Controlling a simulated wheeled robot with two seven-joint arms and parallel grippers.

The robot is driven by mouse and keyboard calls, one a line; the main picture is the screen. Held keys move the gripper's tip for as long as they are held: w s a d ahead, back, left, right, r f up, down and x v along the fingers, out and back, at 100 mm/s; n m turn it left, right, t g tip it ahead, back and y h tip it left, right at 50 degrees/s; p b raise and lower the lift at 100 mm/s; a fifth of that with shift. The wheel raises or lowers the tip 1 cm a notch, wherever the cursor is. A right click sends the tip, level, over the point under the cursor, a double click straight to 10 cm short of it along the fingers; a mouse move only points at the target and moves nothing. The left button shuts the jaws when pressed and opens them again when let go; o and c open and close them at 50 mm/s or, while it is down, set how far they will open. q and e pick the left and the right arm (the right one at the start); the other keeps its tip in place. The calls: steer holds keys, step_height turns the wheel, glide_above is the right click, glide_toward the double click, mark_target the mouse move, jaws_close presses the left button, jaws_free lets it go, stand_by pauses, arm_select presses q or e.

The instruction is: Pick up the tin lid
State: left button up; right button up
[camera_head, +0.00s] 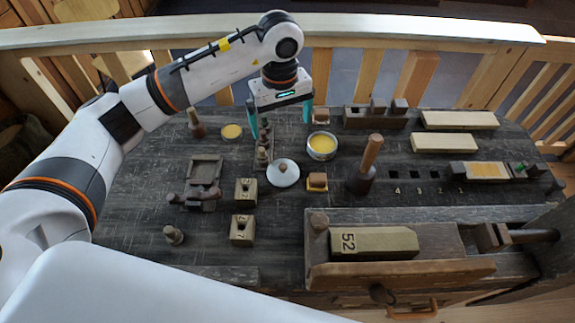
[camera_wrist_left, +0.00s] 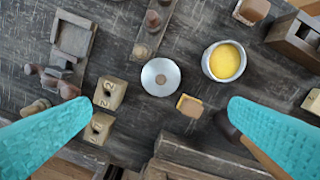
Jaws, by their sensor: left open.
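The tin lid (camera_head: 283,173) is a round, pale silvery disc with a small knob in its middle. It lies flat on the dark bench, and it also shows in the left wrist view (camera_wrist_left: 160,77). My left gripper (camera_head: 281,122) is open and empty, above the bench and behind the lid in the head view. In the left wrist view its two teal fingers (camera_wrist_left: 160,112) are spread wide, with the lid between and beyond them. An open tin of yellow wax (camera_head: 322,146) stands right of the lid, also in the wrist view (camera_wrist_left: 224,62). My right gripper is not in view.
A rack of turned spools (camera_head: 262,158) stands close left of the lid. A small block with a yellow base (camera_head: 317,182) and a mallet (camera_head: 362,178) are to its right. Numbered blocks (camera_head: 242,230) sit front left. A vice with block 52 (camera_head: 375,242) fills the front right.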

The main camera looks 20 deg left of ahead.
arm_select(q)
steer(key=b, duration=0.5)
glide_above(283, 166)
step_height(283, 166, down, 6)
steer(key=r, duration=0.1)
step_height(283, 166, down, 7)
steer(key=shift+r+p, duration=0.15)
steer(key=shift+p, duration=0.75)
step_height(283, 166, down, 6)
steer(key=shift+r+p, duration=0.25)
steer(key=shift+p, duration=0.8)
steer(key=shift+f, duration=0.25)
steer(key=c, duration=1)
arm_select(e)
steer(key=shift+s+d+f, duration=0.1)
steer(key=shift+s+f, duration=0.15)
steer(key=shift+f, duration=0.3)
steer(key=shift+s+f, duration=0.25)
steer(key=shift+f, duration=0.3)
